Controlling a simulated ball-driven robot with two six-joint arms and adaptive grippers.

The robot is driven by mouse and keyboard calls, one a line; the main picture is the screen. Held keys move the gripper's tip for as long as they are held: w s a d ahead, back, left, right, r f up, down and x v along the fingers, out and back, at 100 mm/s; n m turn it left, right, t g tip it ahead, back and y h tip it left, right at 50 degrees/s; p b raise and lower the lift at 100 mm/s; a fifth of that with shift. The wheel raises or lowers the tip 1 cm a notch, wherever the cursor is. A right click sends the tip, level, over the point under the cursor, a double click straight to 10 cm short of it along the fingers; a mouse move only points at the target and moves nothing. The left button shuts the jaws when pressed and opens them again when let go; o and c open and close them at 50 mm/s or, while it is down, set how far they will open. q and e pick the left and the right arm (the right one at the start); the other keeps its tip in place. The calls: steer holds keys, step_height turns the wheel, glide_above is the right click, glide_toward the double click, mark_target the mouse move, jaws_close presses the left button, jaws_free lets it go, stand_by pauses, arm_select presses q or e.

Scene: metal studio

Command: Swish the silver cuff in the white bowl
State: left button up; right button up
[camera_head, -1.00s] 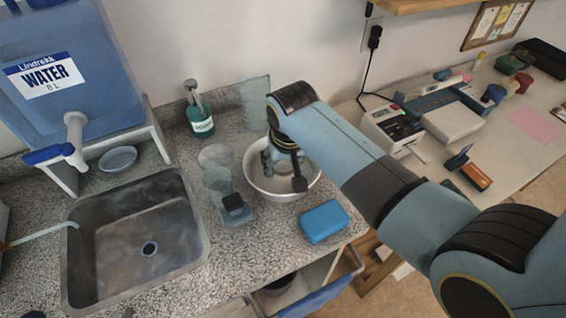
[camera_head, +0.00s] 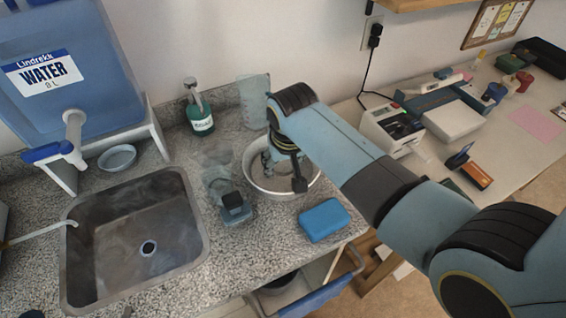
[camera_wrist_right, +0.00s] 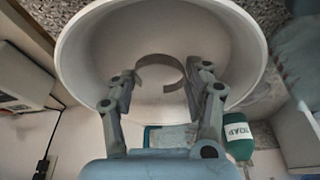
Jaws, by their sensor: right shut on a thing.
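The white bowl (camera_head: 287,190) stands on the speckled counter to the right of the sink. My right gripper (camera_head: 272,160) reaches down into it from above, mostly hidden by my own wrist. In the right wrist view the bowl's wall (camera_wrist_right: 75,60) surrounds the fingers of my right gripper (camera_wrist_right: 162,78). The silver cuff (camera_wrist_right: 143,73), an open C-shaped band, is between the fingertips, and the gripper is shut on it. The cuff is inside the bowl's outline; whether it touches the bottom I cannot tell. The cuff is hidden in the head view. My left gripper is not in view.
A blue sponge (camera_head: 324,220) lies right in front of the bowl. Clear glassware (camera_head: 217,180) stands close on its left, and a green soap bottle (camera_head: 200,122) behind. The steel sink (camera_head: 135,235) and water tank (camera_head: 65,75) are at the left.

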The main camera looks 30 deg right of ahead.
step_height(320, 180, up, 8)
stand_by(0.9)
stand_by(1.6)
stand_by(0.5)
steer(key=shift+r, duration=0.1)
stand_by(1.3)
steer(key=shift+r, duration=1.95)
